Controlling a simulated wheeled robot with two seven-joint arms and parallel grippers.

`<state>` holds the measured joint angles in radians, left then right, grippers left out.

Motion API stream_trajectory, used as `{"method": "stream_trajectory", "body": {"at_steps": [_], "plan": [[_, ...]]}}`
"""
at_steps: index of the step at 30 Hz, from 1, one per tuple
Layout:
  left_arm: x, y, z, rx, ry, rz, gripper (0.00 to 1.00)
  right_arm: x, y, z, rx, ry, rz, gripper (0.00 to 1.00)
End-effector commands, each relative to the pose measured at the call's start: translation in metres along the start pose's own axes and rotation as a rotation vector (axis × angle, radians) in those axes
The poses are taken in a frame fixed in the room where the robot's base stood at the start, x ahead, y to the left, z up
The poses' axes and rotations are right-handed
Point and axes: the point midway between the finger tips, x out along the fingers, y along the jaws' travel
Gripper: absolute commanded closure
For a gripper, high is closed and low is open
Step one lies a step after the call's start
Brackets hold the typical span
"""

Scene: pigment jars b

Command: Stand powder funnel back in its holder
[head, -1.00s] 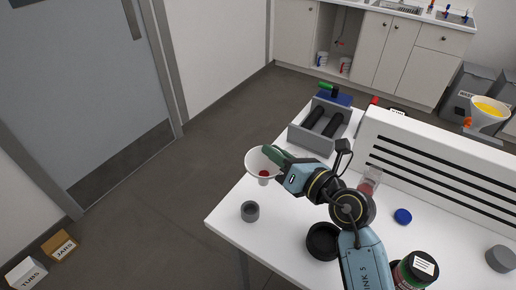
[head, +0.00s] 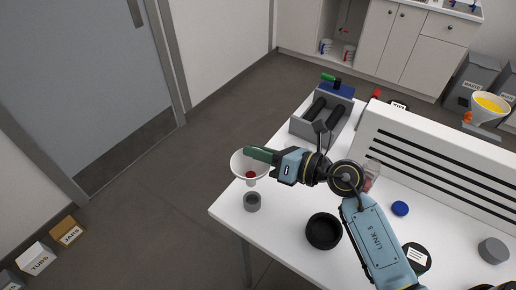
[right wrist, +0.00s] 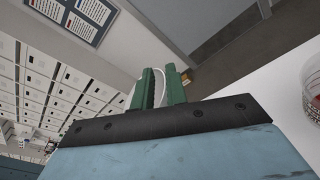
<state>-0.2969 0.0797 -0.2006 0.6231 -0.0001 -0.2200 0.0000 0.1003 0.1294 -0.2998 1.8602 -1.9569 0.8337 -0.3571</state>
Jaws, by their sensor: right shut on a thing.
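The powder funnel is a white cone (head: 239,167) with red showing inside. My right gripper (head: 262,155) is shut on its rim at the right side and holds it wide mouth up, roughly upright. In the right wrist view the white rim (right wrist: 158,84) shows between the green fingers (right wrist: 159,88). The likely holder, a small grey open cylinder (head: 252,204), stands at the table's left edge. The funnel's spout appears just above and behind it in the head view, apart from it; the exact height gap cannot be told. My left gripper is not in view.
On the white table (head: 287,232) are a black round cup (head: 323,232), a blue cap (head: 400,208), a grey cylinder (head: 493,250) and a grey tray with black rollers (head: 301,126). A slotted white panel (head: 440,165) stands at right. The front left table is clear.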

Motion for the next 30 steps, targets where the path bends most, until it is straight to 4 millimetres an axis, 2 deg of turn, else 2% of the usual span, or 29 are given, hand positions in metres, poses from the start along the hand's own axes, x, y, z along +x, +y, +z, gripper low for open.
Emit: {"method": "stream_trajectory", "body": {"at_steps": [2, 6, 18, 30], "plan": [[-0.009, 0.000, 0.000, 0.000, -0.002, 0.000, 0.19, -0.001, 0.001, 0.003, 0.014, 0.013, 0.000, 1.00], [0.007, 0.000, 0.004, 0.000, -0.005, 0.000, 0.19, 0.001, -0.009, -0.013, 0.015, 0.011, 0.001, 1.00], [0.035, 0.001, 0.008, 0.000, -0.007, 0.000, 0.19, 0.006, -0.030, -0.043, 0.014, 0.010, 0.001, 1.00], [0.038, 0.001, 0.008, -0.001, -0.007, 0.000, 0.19, 0.007, -0.032, -0.047, 0.014, 0.009, 0.001, 1.00]]}}
